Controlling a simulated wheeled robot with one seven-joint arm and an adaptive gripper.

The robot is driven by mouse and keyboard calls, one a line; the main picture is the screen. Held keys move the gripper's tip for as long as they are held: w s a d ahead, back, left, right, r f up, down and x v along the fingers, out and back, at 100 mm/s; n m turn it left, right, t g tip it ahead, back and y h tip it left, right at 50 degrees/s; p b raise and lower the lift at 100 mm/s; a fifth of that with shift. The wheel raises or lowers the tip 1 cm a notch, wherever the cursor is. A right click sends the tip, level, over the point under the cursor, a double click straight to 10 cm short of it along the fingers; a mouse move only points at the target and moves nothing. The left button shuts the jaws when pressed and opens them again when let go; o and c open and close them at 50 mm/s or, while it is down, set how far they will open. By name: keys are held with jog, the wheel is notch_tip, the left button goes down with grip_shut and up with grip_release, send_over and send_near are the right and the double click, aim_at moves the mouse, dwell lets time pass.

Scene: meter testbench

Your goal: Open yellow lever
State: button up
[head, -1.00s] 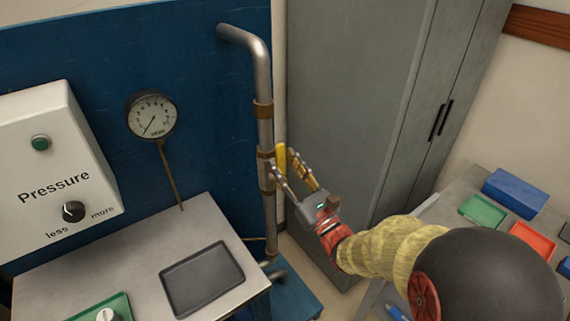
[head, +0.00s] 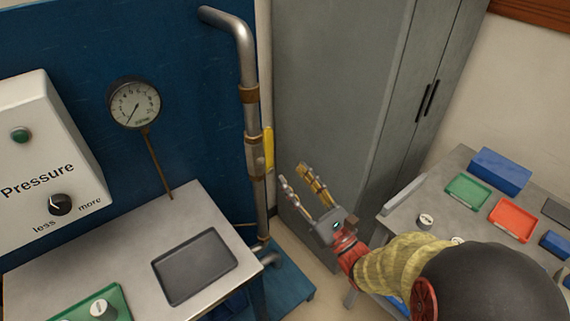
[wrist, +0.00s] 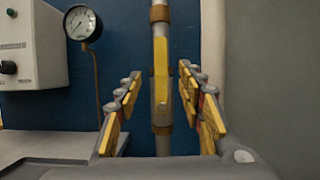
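The yellow lever (head: 268,148) is on the vertical metal pipe (head: 250,110), between brown pipe bands. It stands upright, along the pipe. In the wrist view the lever (wrist: 188,88) shows straight ahead, framed between my fingers. My gripper (head: 297,178) is open and empty, to the lower right of the lever in the head view and apart from it. In the wrist view its two fingers (wrist: 162,95) are spread wide on either side of the pipe, with nothing between the pads. The lever's pivot is not clear in either view.
A pressure gauge (head: 134,102) and a white Pressure box (head: 40,150) with a knob are at the left. A bench (head: 120,240) with a dark tray stands below them. A grey cabinet (head: 330,90) is behind my gripper. A table with coloured trays (head: 468,190) is at the right.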

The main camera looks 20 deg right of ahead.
jog(key=shift+v, duration=0.85)
